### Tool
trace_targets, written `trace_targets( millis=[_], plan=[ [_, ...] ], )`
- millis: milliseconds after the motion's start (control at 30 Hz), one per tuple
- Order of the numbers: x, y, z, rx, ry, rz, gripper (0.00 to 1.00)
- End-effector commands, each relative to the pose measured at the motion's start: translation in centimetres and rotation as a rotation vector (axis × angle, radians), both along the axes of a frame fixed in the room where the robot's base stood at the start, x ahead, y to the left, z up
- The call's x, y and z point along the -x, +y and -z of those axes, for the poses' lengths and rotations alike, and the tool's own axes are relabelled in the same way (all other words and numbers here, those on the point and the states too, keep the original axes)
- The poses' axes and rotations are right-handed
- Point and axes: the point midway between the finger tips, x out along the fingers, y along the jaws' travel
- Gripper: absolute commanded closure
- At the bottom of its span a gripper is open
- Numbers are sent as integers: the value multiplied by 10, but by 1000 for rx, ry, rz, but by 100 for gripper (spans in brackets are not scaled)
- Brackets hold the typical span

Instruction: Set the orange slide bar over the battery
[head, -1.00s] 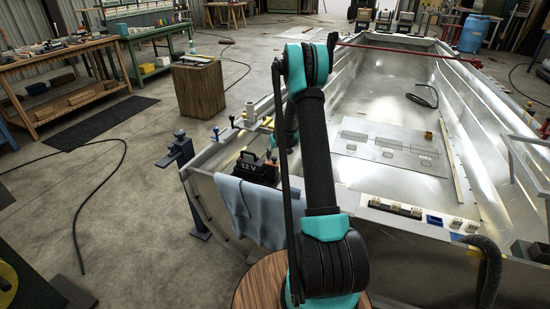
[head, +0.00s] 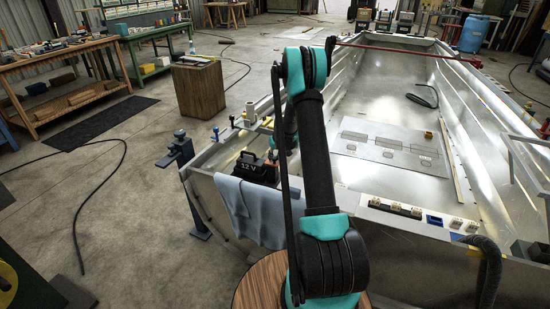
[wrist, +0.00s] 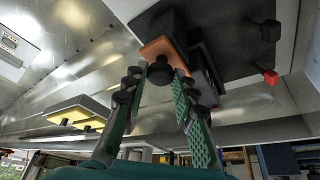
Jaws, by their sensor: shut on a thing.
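The battery (head: 254,169) is a black box marked 12 V at the near left corner of the metal hull in the head view. My gripper (wrist: 161,76) shows in the wrist view, its two green-padded fingers closed around a dark round knob. An orange flat piece (wrist: 176,54), seemingly the slide bar, lies right at that knob, against black blocks. A broad dark surface beside it carries a red-capped post (wrist: 270,76) and a black post (wrist: 265,31). I cannot tell whether the bar touches what is behind it. In the head view my arm hides the gripper and bar.
A blue-grey cloth (head: 250,211) hangs over the hull's near edge below the battery. Clamps (head: 178,150) stand at the left rim. A ledge with switches (head: 395,209) lies to the right. The hull floor beyond holds a flat panel (head: 385,146).

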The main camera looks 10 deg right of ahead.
Motion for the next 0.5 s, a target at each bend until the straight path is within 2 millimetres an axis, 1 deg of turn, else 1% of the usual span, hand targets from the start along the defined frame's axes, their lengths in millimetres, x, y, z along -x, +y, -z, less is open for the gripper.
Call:
trace_targets(
  millis=[133,200,267,433,500],
  plan=[
    [0,0,0,0,0,0,100],
    [-3,4,0,0,0,-1,100],
    [-7,10,0,0,0,-3,100],
    [-25,34,0,2,0,-4,100],
    [-29,39,0,1,-1,-2,100]
  ],
)
